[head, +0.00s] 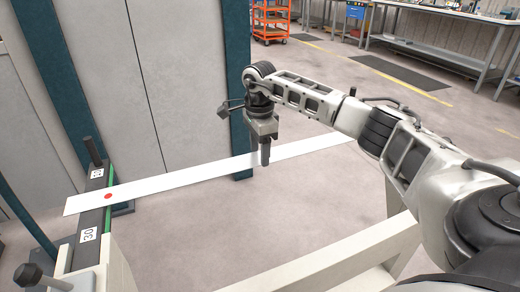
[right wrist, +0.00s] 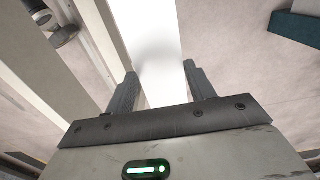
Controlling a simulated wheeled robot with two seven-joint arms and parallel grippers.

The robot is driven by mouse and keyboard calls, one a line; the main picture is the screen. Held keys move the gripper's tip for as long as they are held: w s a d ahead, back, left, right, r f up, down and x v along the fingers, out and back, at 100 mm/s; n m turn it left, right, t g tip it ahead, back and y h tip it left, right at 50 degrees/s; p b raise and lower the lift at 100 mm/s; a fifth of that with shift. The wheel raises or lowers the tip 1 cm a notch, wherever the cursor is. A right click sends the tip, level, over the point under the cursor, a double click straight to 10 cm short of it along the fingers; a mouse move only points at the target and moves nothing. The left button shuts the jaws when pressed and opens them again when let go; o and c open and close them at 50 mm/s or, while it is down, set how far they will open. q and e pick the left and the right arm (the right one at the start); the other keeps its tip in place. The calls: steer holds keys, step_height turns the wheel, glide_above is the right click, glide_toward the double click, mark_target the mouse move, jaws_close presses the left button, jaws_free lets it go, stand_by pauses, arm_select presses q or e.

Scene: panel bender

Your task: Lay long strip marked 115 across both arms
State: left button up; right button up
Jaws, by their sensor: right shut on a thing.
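The long white strip (head: 190,178) reaches from the left to the middle right, with a red dot near its left end. Its left part lies over a dark support arm (head: 95,218) with a green edge and a label reading 30. My right gripper (head: 263,158) is shut on the strip right of its middle, and the strip's far end sticks out past it. In the right wrist view the strip (right wrist: 150,30) runs between the two fingers (right wrist: 160,83). I cannot read a 115 mark. A second support arm is not clearly visible. My left gripper is not in view.
A dark post (head: 92,152) stands at the support arm's far end, and a knob (head: 30,275) is at lower left. A pale beam (head: 330,258) crosses the lower front. Grey panels with teal uprights (head: 237,60) stand behind. Open floor lies below the strip.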

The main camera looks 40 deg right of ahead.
mark_target(259, 158)
steer(key=o, duration=1.1)
steer(key=shift+o, duration=0.9)
step_height(259, 158, up, 16)
steer(key=p, duration=0.2)
